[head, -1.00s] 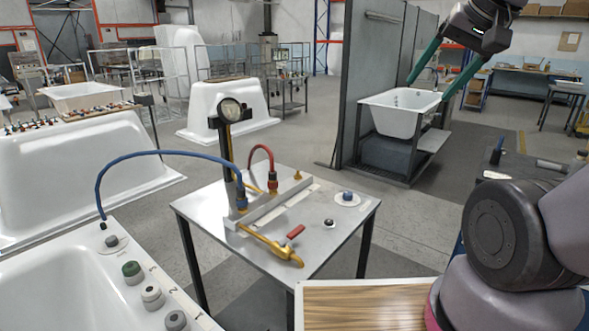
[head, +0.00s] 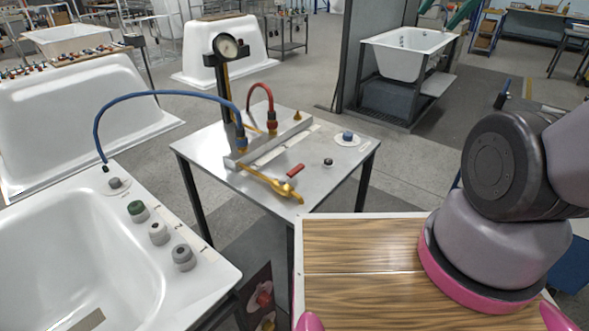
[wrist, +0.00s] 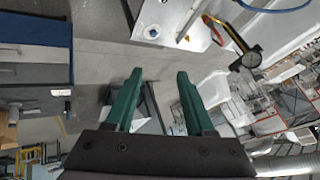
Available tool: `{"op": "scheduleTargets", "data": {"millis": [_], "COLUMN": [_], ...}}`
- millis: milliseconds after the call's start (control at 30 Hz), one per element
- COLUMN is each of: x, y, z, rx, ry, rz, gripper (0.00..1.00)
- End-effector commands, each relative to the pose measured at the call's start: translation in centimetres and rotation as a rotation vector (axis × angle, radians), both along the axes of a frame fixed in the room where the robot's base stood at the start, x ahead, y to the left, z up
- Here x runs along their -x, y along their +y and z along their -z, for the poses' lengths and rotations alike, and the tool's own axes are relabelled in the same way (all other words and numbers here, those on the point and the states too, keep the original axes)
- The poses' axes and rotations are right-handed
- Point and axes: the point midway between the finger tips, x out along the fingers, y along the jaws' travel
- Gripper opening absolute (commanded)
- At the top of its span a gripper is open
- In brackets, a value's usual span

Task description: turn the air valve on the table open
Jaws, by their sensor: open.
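The air valve is a brass body (head: 275,186) with a red lever (head: 295,170) beside it, at the near edge of the metal table (head: 210,155) in the head view. The lever looks slanted to the brass line; whether it is open or closed I cannot tell. In the wrist view part of the table (wrist: 178,14) shows at the top; I cannot make out the valve lever there. My gripper (wrist: 156,80) shows two green fingers wide apart with nothing between them. In the head view only a bit of green finger shows at the top right, far from the valve.
The table also carries a manifold block (head: 270,138), a pressure gauge (head: 227,47), a blue hose (head: 150,94), a red hose (head: 261,88) and a blue knob (head: 347,137). A white tub (head: 60,260) with several knobs stands at the left. A tub on a stand (head: 402,52) is behind.

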Motion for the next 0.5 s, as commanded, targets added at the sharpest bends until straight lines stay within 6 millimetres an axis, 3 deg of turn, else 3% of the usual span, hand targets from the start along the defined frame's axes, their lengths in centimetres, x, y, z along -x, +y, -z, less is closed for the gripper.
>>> {"op": "scheduleTargets", "data": {"millis": [133,267,500], "x": [-1.7,-4.6,-9.5], "y": [1.1,3.4,9.6], "z": [0.8,2.6,8.5], "rx": [-0.046,-0.113,-0.166], "ry": [0.058,0.167,0.391], "rz": [-0.006,-0.001,0.058], "gripper": [0.55,0.55,0.55]}}
